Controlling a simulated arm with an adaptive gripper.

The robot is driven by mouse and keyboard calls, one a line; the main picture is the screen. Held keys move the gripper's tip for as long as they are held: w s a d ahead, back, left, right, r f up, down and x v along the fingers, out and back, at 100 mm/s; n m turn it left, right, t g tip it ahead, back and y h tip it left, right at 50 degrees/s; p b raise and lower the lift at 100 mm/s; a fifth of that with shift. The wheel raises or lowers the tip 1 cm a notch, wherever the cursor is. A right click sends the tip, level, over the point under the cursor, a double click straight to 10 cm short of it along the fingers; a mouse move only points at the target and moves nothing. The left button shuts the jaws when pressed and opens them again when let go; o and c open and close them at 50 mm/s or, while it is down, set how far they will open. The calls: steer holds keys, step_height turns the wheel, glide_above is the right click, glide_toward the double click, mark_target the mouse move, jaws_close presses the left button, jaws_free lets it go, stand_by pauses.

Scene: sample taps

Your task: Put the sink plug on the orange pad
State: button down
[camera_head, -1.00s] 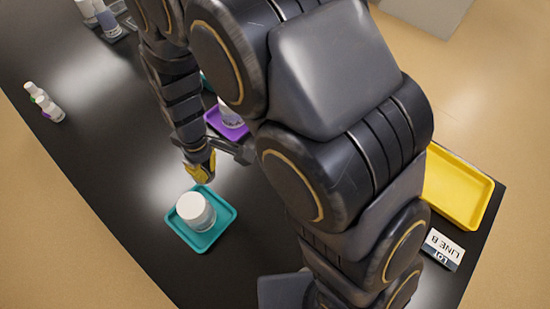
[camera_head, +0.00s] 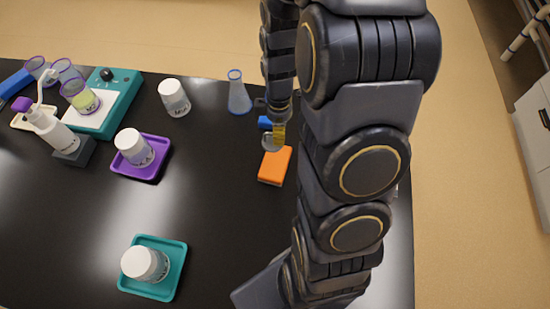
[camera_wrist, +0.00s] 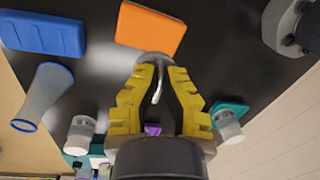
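The sink plug (camera_head: 269,143) shows as a pale, round piece at my gripper's tips in the head view. In the wrist view its grey disc (camera_wrist: 154,57) lies just past the fingertips, with a thin pale curved part between the fingers. My gripper (camera_head: 279,133) points down with its yellow fingers drawn close together; it appears shut on the plug. The orange pad (camera_head: 275,166) lies on the black table just in front of the plug. It also shows in the wrist view (camera_wrist: 150,27). I cannot tell whether the plug touches the table.
A blue block (camera_head: 265,122) lies just behind the plug, and a flask (camera_head: 239,95) stands to its left. A white jar (camera_head: 174,98), a purple tray (camera_head: 155,165) and a teal tray (camera_head: 170,282), both with jars, are further left. The table between pad and trays is clear.

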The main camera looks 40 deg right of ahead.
steer(key=shift+s+d+f, duration=0.2)
steer(key=shift+f, duration=3.8)
steer(key=shift+f, duration=0.2)
steer(key=c, duration=1.2)
jaws_free()
steer(key=shift+o, duration=0.2)
steer(key=shift+r, duration=0.1)
steer(key=r, duration=0.8)
steer(key=w+r, duration=0.1)
steer(key=r, duration=0.3)
steer(key=shift+w+d+r, duration=0.1)
steer(key=shift+d, duration=0.15)
steer(key=s+a+r+m, duration=1.1)
steer(key=s+a+r, duration=0.2)
steer(key=s, duration=0.2)
steer(key=shift+s+g+h, duration=0.3)
steer(key=shift+s+h, duration=0.1)
